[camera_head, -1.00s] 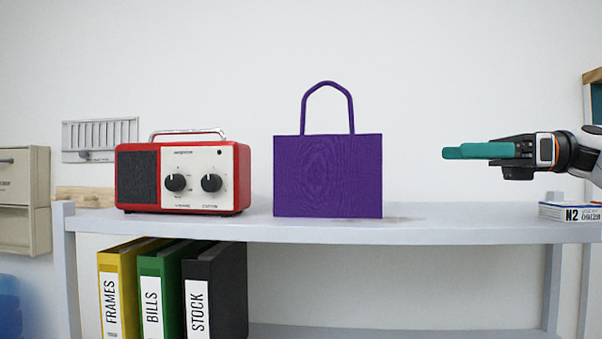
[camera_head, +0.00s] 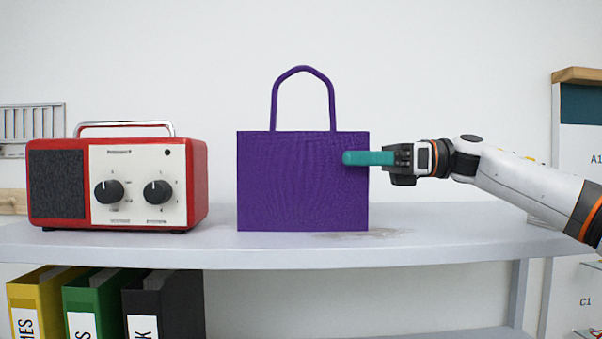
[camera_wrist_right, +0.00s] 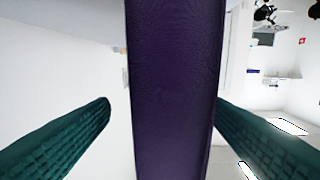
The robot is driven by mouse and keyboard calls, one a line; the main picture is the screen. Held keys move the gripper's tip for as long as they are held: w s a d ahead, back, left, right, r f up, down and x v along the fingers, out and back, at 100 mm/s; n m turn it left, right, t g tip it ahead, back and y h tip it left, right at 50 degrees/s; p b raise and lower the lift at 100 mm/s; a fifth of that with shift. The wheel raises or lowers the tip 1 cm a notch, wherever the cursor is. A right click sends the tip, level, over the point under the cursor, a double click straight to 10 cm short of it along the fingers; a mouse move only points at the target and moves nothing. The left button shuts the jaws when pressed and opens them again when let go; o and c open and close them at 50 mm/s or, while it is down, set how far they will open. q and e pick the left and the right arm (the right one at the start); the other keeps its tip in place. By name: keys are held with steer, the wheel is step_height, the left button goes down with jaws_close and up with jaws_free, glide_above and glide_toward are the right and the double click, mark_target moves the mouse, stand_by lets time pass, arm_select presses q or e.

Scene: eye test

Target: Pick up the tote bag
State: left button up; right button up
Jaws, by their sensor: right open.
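The purple tote bag (camera_head: 290,185) stands upright on the grey shelf (camera_head: 280,251), with its handle (camera_head: 303,70) arched above it. My right gripper (camera_head: 350,158) comes in from the right at the bag's right edge, in the upper part of its body. A teal finger overlaps the bag's front face. In the head view the far finger is hidden. My left gripper is not in view.
A red radio (camera_head: 118,185) stands left of the bag, with clear shelf between them. Yellow, green and black binders (camera_head: 163,300) stand on the level below. The shelf top right of the bag is bare under my right arm.

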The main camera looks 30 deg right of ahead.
mark_target(334, 154)
steer(key=a, duration=0.1)
steer(key=w+a+p, duration=0.1)
steer(key=a+r+p, duration=0.1)
steer(key=shift+w+a, duration=0.1)
steer(key=shift+w, duration=0.1)
steer(key=shift+w+a+f, duration=0.1)
steer(key=shift+a, duration=0.1)
steer(key=shift+w+f, duration=0.1)
steer(key=shift+d, duration=0.1)
steer(key=c, duration=1.2)
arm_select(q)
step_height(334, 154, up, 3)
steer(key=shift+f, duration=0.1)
